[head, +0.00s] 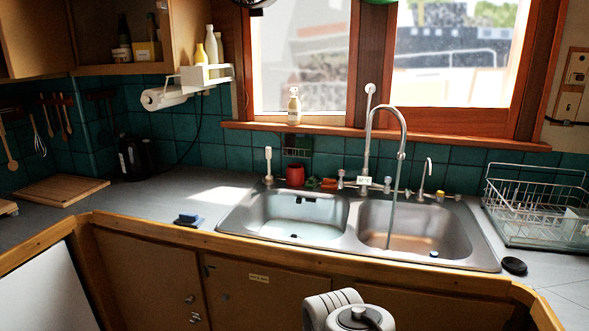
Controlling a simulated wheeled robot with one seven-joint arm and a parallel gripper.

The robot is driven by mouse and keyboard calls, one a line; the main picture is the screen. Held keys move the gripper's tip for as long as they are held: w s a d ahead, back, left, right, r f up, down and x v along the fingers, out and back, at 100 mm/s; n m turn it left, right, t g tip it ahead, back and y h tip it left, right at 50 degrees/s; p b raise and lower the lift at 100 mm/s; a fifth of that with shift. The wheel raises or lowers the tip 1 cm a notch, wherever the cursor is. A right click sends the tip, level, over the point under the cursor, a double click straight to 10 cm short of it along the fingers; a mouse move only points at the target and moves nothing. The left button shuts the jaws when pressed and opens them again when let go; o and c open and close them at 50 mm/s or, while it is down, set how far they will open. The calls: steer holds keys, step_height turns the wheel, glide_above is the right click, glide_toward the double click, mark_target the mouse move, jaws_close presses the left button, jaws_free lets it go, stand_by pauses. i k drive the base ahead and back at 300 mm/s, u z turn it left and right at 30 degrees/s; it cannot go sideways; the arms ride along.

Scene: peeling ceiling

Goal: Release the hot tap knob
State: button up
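A tall curved metal tap (371,125) rises behind the double steel sink (351,225). A thin line runs from its spout down into the right basin; I cannot tell whether it is water. A small knob (340,179) stands at the left of the tap's base and another knob (388,185) at the right. I cannot tell by markings which one is hot. A pale jointed part of my arm shows at the bottom centre, well in front of the sink and apart from the knobs. My gripper is not in view.
A wire dish rack (538,212) stands right of the sink, near a black round object (514,266). A smaller tap (426,172), a red pot (295,175) and a brush (268,165) stand along the back rim. A wooden counter edge (150,228) runs in front.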

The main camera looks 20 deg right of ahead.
mark_target(341, 172)
steer(key=i, duration=1.45)
steer(key=z, duration=0.2)
